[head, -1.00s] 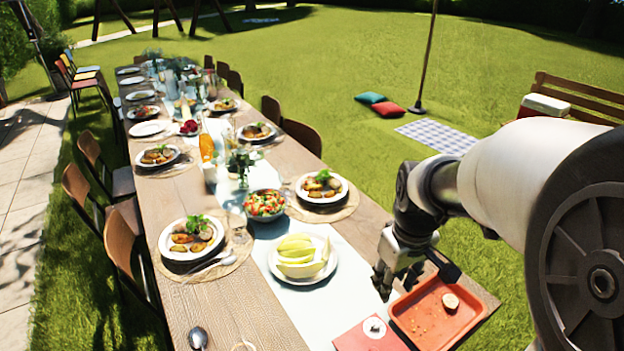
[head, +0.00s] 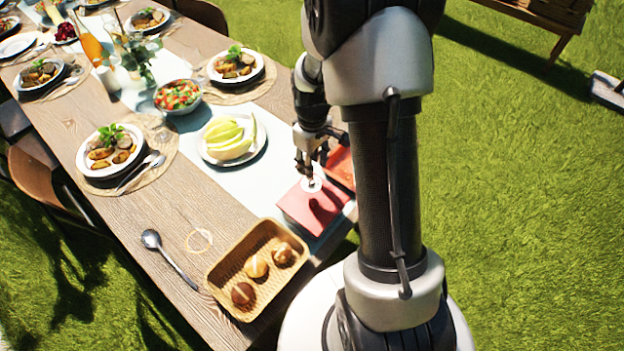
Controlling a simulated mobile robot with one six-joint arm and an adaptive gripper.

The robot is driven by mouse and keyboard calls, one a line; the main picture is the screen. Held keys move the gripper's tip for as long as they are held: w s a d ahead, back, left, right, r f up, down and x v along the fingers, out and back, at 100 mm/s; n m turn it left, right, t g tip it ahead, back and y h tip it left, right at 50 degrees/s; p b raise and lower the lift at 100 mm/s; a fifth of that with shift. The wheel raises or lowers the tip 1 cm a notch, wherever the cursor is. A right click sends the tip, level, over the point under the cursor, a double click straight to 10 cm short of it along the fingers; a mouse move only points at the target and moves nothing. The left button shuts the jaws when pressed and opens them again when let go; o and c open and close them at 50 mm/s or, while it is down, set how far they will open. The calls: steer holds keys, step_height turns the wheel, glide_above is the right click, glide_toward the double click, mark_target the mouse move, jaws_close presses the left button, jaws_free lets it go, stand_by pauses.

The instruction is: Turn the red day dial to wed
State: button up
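The red day dial is a flat red panel (head: 305,211) with a small round white disc (head: 312,184) near its far edge. It lies on the right side of the table, in front of the orange-red tray. My gripper (head: 311,176) points down over the white disc, with its fingertips at or just above it. I cannot tell whether they touch it or how far apart they are. The day marks and the pointer are too small to read, and the gripper partly covers the disc.
An orange-red tray (head: 341,160) sits close behind my gripper, partly hidden by my arm. A tan basket (head: 219,282) with three round brown items stands nearer. A spoon (head: 172,260) lies left of it. A plate of melon slices (head: 232,158) is left of the dial.

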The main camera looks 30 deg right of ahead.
step_height(320, 180, down, 7)
steer(key=shift+r+b, duration=0.1)
steer(key=shift+b, duration=0.75)
steer(key=shift+c, duration=0.6)
jaws_close()
